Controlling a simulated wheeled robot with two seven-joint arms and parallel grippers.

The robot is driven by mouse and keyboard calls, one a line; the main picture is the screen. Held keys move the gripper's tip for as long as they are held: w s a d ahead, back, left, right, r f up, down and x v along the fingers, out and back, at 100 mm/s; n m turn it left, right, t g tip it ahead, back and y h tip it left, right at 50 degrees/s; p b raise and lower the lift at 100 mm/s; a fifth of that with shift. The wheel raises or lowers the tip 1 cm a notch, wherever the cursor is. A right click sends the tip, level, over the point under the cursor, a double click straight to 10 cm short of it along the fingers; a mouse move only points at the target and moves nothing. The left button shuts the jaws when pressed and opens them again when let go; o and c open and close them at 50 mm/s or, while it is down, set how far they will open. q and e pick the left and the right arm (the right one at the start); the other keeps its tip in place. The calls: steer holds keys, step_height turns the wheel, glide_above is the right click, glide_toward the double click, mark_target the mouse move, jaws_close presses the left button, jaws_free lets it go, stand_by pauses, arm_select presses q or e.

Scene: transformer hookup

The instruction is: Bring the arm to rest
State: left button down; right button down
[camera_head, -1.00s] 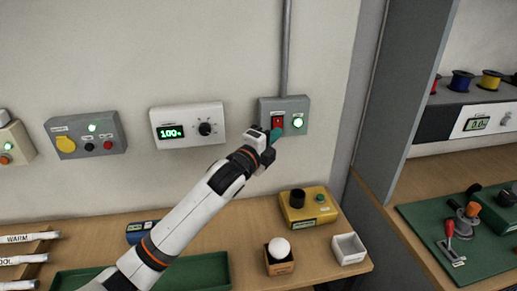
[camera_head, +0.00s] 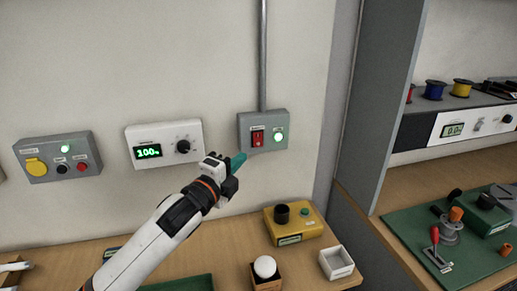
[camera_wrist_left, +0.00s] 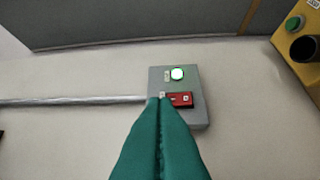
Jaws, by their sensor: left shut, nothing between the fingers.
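My left gripper (camera_head: 238,161) is shut and empty, with teal fingertips. In the head view it stands in front of the wall, just below and left of the grey switch box (camera_head: 264,145). The box has a red rocker switch (camera_head: 258,137) and a lit green lamp (camera_head: 279,137). In the left wrist view the closed fingers (camera_wrist_left: 160,105) point toward the box (camera_wrist_left: 196,80), and their tips overlap the edge near the red switch (camera_wrist_left: 181,99). Whether they touch it cannot be told there; in the head view they look apart. My right gripper is not in view.
A white dial box (camera_head: 163,143) reading 100 and a grey panel (camera_head: 58,157) hang on the wall. On the table below are a yellow box (camera_head: 293,224), a white ball (camera_head: 264,266) on a wooden block and a white tray (camera_head: 337,263). A grey cabinet (camera_head: 380,100) stands right.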

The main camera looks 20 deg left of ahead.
arm_select(q)
steer(key=s+d+f+n+g+y, duration=0.1)
steer(key=s+f+n+g, duration=0.3)
steer(key=f, duration=0.5)
steer(key=s+d+f+n+g+y, duration=0.1)
steer(key=s+f+n+g+y, duration=0.1)
steer(key=s+f+n, duration=0.6)
steer(key=s+f+n+g, duration=0.4)
steer(key=s+f, duration=0.3)
steer(key=s, duration=0.4)
steer(key=s+f+n+g, duration=0.3)
steer(key=s+f+g, duration=0.3)
steer(key=s, duration=0.4)
step_height(320, 180, down, 25)
steer(key=s+a+f+g, duration=0.1)
steer(key=s+a+f, duration=0.1)
steer(key=s+f, duration=1.5)
steer(key=shift+s+f+m+y, duration=0.15)
steer(key=shift+f+m+y, duration=0.05)
steer(key=shift+m+y, duration=0.1)
